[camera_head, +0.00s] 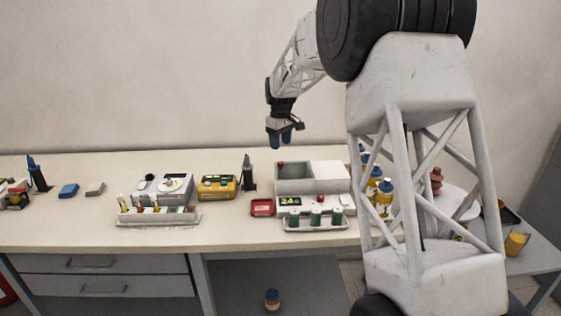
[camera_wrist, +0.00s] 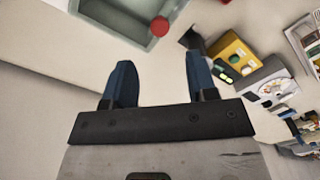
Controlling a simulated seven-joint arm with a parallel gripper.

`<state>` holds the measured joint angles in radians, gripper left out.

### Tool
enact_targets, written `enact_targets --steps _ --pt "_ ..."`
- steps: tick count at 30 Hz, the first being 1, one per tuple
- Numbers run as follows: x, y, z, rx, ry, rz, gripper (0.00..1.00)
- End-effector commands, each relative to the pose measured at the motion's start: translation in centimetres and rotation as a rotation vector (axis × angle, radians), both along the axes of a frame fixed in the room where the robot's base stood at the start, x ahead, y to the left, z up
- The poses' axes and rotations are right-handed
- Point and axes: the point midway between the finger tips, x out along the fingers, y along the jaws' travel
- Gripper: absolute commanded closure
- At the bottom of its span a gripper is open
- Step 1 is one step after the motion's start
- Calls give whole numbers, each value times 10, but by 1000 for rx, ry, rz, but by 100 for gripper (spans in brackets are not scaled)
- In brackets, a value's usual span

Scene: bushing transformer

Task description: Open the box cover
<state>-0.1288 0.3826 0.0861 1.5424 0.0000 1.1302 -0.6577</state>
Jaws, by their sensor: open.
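The box (camera_head: 294,188) is a white bench device with a grey-green recessed or see-through left section (camera_head: 294,173) and a flat white right section (camera_head: 331,172). A small red knob (camera_head: 280,164) sits at the far left corner of the grey-green section. I cannot tell whether a clear cover lies over that section. In the wrist view the red knob (camera_wrist: 160,26) and grey-green section (camera_wrist: 115,22) show at the top, beyond my fingers. My gripper (camera_head: 283,139) hangs above the box's back left, apart from it. Its blue fingers (camera_wrist: 160,80) are open and empty.
A yellow meter (camera_head: 217,187) and a dark upright tool (camera_head: 248,174) stand left of the box. A red tray (camera_head: 262,207) lies at its front left. Green-capped vials (camera_head: 316,216) stand in front. Blue and yellow bottles (camera_head: 384,190) stand right. The back of the bench is clear.

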Motion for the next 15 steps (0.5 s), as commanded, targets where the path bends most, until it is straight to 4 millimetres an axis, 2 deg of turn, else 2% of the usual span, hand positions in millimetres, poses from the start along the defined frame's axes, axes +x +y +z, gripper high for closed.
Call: enact_targets --steps 8,15 --pt "0 0 -2 0 0 -1 48" --pt "-1 0 -19 0 3 -1 48"
